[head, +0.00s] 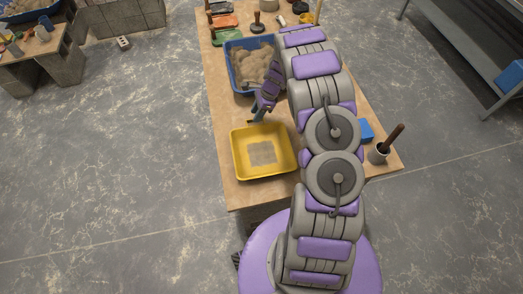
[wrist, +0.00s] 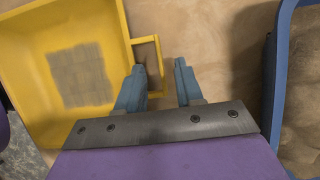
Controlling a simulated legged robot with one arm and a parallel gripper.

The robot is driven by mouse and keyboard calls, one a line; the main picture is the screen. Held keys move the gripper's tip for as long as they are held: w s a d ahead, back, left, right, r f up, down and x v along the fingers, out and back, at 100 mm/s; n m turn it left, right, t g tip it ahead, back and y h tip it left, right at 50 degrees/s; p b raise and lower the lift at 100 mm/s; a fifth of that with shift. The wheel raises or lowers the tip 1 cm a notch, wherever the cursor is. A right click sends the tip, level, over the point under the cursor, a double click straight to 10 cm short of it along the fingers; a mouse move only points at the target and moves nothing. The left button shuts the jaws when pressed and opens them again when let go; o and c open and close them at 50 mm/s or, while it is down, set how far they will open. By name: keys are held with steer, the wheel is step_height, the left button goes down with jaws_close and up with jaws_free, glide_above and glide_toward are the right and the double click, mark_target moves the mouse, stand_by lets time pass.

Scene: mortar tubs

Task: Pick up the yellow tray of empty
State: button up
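The yellow tray (head: 240,167) sits near the front left of the wooden table, with a greyish square patch on its floor and nothing else in it. In the wrist view the tray (wrist: 28,62) fills the left side, and its yellow loop handle (wrist: 160,62) sticks out to the right. My gripper (wrist: 160,68) is open and empty. Its left blue finger overlaps the handle loop, and the handle's outer bar shows between the two fingers. I cannot tell whether the fingers are at the handle's height. In the head view my gripper (head: 257,117) points down just behind the tray.
A blue tub (head: 230,66) of sandy material stands behind the tray; its rim (wrist: 272,75) is right of my gripper. A blue block (head: 366,131) and a grey pot with a brown handle (head: 378,153) are at the right. Coloured trays and tools crowd the table's far end.

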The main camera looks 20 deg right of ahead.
steer(key=x, duration=0.4)
steer(key=shift+b, duration=0.4)
steer(key=shift+d+f, duration=0.1)
steer(key=shift+f, duration=0.2)
steer(key=shift+d, duration=0.4)
steer(key=shift+c, duration=0.5)
steer(key=shift+a, duration=0.5)
jaws_close()
